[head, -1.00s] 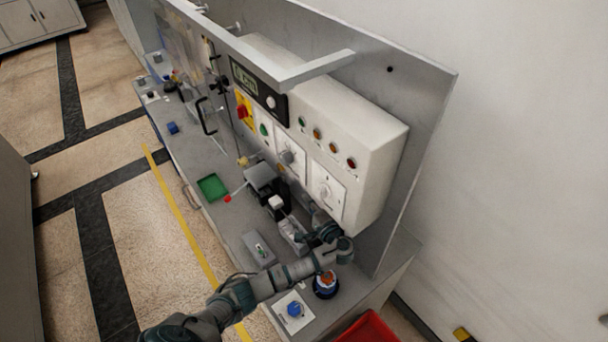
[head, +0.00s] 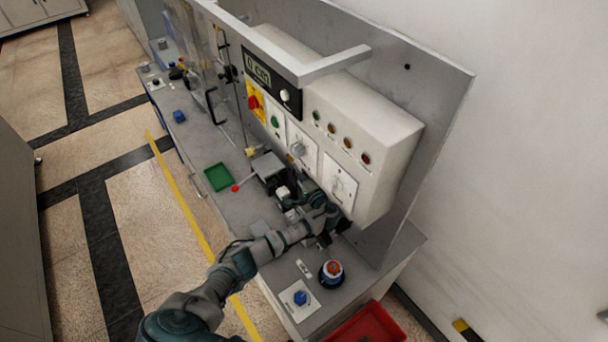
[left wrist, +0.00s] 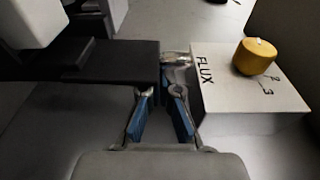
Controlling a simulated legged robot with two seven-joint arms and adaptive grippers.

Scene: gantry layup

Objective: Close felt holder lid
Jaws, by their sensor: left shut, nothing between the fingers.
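My left gripper (head: 300,204) reaches over the bench from the lower left in the head view, among small fixtures below the control box. In the left wrist view its blue-padded fingers (left wrist: 162,98) are shut and empty. A black plate (left wrist: 115,57) lies just left of the fingertips. A shiny rounded metal part (left wrist: 177,62) is just beyond them, and I cannot tell if they touch. I cannot clearly make out the felt holder lid; my gripper and wrist hide part of this area in the head view. My right gripper does not show.
A white box marked FLUX (left wrist: 225,90) with a yellow knob (left wrist: 254,56) stands close right of the fingers. The control box (head: 360,130) rises behind. A green tray (head: 218,177), red-tipped lever (head: 235,188), blue knob (head: 300,297) and orange-topped button (head: 332,269) surround the arm.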

